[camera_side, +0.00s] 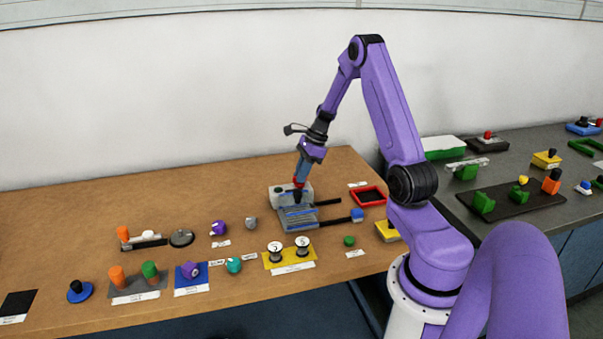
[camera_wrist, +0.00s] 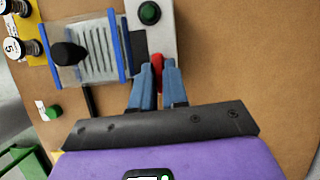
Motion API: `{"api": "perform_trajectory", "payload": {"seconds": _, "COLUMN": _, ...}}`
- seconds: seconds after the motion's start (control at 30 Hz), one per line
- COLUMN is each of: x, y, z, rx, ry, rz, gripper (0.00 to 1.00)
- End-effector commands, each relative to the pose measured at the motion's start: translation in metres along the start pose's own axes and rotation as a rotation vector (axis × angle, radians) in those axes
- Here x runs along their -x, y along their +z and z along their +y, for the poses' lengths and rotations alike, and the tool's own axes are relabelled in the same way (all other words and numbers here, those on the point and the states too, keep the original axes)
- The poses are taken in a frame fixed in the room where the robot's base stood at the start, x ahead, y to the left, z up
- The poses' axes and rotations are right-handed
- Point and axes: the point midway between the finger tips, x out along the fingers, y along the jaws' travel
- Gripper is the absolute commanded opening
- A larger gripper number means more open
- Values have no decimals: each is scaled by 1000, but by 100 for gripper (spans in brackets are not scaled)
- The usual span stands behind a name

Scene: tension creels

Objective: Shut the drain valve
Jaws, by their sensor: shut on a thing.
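A red handle (camera_wrist: 157,62), seemingly the drain valve, sits at the near edge of a pale grey box (camera_wrist: 164,38) in the wrist view. My gripper (camera_wrist: 157,72) has its two blue fingers closed around this handle, one on each side. Its lower part is hidden between them. In the side view my gripper (camera_side: 299,182) points down at the grey box (camera_side: 277,189), with a little red showing at the fingers. I cannot tell the valve's position from these frames.
A slotted unit with blue rails (camera_wrist: 124,45) and a black knob (camera_wrist: 70,53) adjoins the box. A green button (camera_wrist: 150,13) is on the box. A red-rimmed tray (camera_side: 369,196) stands to the right. The bench behind is clear.

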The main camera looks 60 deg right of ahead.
Motion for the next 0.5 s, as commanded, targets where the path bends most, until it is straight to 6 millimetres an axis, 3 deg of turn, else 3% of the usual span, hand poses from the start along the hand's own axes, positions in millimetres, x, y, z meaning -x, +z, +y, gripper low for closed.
{"api": "perform_trajectory", "payload": {"seconds": 0.5, "x": 0, "y": 1, "z": -3, "rx": 301, "ry": 124, "rz": 0, "gripper": 0}}
